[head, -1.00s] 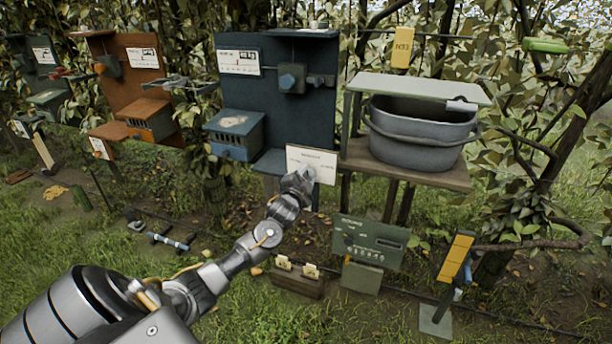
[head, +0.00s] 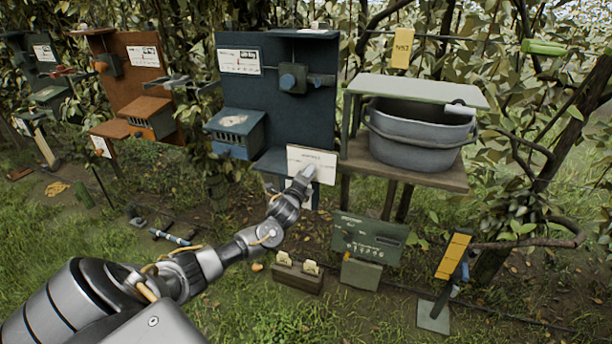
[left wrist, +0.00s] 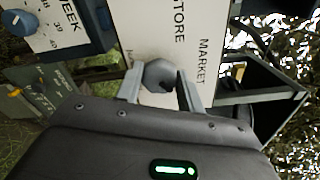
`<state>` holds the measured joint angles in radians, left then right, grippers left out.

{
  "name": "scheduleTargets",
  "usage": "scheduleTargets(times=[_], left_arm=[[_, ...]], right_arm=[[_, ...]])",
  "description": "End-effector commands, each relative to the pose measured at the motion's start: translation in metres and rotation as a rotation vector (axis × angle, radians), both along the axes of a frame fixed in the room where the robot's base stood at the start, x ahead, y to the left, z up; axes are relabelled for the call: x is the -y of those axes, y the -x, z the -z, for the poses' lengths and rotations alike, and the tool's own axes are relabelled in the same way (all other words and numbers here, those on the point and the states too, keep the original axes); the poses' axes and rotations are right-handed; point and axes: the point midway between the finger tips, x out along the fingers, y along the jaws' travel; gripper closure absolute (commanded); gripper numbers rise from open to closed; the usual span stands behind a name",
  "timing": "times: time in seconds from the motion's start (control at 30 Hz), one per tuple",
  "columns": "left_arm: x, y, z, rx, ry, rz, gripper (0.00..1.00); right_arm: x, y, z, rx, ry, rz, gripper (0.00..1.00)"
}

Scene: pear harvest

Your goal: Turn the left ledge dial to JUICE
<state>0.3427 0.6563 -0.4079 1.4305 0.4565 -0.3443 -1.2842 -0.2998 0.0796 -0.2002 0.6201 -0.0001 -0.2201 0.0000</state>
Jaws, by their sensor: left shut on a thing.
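The white dial plate (head: 325,160) stands at the front of the dark blue station's ledge, and its lettering is too small to read in the head view. In the left wrist view the plate (left wrist: 190,20) fills the upper middle, with STORE and MARKET printed sideways; I see no JUICE label. A grey faceted dial knob (left wrist: 159,75) sits between the fingers of my left gripper (left wrist: 162,90), which is shut on it. In the head view my left gripper (head: 307,178) is at the plate and hides the knob. I cannot tell where the dial points. My right gripper is not in view.
A grey tub (head: 420,140) stands on a wooden shelf right of the plate. A blue knob (left wrist: 14,23) by a WEEK scale is at the wrist view's upper left.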

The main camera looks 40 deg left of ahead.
Motion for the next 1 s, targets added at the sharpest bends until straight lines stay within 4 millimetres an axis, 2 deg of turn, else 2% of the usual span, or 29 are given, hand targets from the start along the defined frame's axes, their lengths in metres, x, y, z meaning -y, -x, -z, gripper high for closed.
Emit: scheduleTargets(times=[0.33, 0.9, 0.93, 1.0], left_arm=[[0.0, -0.0001, -0.0005, -0.049, -0.14, 0.0, 0.85], [0.0003, -0.0001, 0.0001, -0.06, -0.169, 0.001, 0.85], [0.0003, -0.0001, 0.0001, -0.06, -0.168, 0.001, 0.61], [0.0003, -0.0001, 0.0001, -0.06, -0.168, 0.001, 0.52]], right_arm=[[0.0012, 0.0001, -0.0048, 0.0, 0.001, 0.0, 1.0], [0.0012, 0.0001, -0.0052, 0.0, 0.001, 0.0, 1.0], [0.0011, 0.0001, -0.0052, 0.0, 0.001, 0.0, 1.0], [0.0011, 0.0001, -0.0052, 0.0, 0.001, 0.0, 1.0]])
